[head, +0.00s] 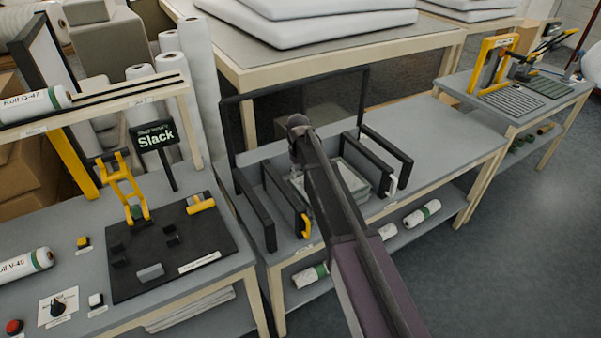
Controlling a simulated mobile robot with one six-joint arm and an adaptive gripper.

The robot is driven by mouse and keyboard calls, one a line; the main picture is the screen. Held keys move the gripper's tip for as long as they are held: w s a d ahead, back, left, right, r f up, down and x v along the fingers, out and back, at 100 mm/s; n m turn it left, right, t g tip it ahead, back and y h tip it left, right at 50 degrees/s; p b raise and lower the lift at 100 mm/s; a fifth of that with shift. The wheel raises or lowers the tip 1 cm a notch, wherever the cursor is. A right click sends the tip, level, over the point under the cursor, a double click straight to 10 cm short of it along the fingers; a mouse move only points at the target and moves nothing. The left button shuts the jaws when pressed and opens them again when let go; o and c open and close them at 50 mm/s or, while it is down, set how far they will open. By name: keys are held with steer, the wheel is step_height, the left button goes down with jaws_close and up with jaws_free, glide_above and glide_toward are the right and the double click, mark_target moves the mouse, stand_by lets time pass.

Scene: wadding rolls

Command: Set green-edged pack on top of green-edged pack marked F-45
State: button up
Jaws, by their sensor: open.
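A low stack of pale, flat pieces with grey-green edges (355,186) lies on the middle table between black upright frames. My arm covers part of it. I cannot tell how many packs it holds, and no F-45 mark can be read. My arm reaches from the bottom of the head view up over this table, and its far joint is above the stack. My gripper's fingers do not show; the arm hides that spot.
Black upright frames (256,208) stand on both sides of the stack. At left are a black board (150,272), a "Slack" sign (155,136) and a roll marked V-49 (25,265). Rolls (422,212) lie on the lower shelf. The middle table's right end is clear.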

steer(key=shift+r+p, duration=1.7)
steer(key=shift+r, duration=0.35)
steer(key=shift+d, duration=0.1)
steer(key=s+d+m, duration=0.6)
steer(key=s+d, duration=1.7)
steer(key=s, duration=0.2)
steer(key=shift+s+m, duration=0.35)
steer(key=shift+m, duration=0.05)
